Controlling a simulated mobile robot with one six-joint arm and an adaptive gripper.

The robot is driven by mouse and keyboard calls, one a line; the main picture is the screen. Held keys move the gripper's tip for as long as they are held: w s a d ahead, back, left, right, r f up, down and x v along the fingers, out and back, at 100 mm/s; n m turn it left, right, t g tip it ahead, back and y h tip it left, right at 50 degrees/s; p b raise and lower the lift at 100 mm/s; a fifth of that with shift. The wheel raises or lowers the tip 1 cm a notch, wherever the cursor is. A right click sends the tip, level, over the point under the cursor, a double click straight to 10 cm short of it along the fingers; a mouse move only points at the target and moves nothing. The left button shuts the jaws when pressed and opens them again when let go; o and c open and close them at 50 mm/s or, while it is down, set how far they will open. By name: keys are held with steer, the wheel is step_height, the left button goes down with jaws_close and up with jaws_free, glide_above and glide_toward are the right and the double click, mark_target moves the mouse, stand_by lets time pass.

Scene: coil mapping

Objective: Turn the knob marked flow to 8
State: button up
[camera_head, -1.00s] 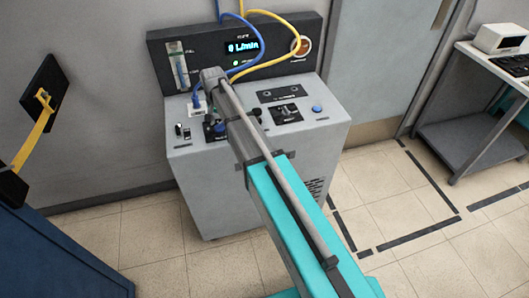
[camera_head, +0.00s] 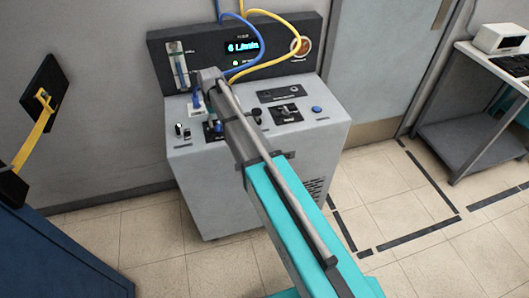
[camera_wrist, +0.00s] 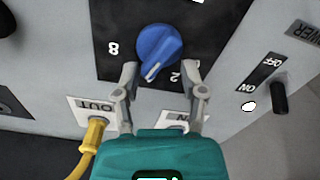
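The blue knob (camera_wrist: 158,44) is in the wrist view, on a black dial plate (camera_wrist: 108,68). A white 8 is left of it and a white 2 is below right. The knob's white pointer aims down and slightly left, between the 2 and the 8. The exact contact is hard to see. No flow label is readable. The machine's display (camera_head: 242,47) appears to read 6 L/min.
The grey machine (camera_head: 205,200) stands against the wall. Blue (camera_head: 250,58) and yellow (camera_head: 285,22) hoses hang over its panel. In the wrist view, a yellow connector (camera_wrist: 95,132) sits near OUT, and an ON/OFF switch (camera_wrist: 279,97) is at right. A grey cart (camera_head: 470,135) stands at far right.

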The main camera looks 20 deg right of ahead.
steer(key=n, duration=0.4)
steer(key=shift+s+a, duration=0.15)
steer(key=shift+a, duration=0.05)
step_height(320, 180, up, 14)
steer(key=p, duration=1.4)
steer(key=s+d+f+m+b, duration=0.2)
steer(key=s+d, duration=0.2)
steer(key=s, duration=0.4)
steer(key=s+d+f+m+b, duration=0.2)
steer(key=s+d+f+b, duration=0.1)
steer(key=s, duration=0.6)
steer(key=s+d+f+m+b, duration=0.3)
steer(key=s+d, duration=0.1)
steer(key=s, duration=0.4)
steer(key=shift+s+d, duration=0.15)
steer(key=shift+d, duration=0.25)
steer(key=shift+f, duration=0.1)
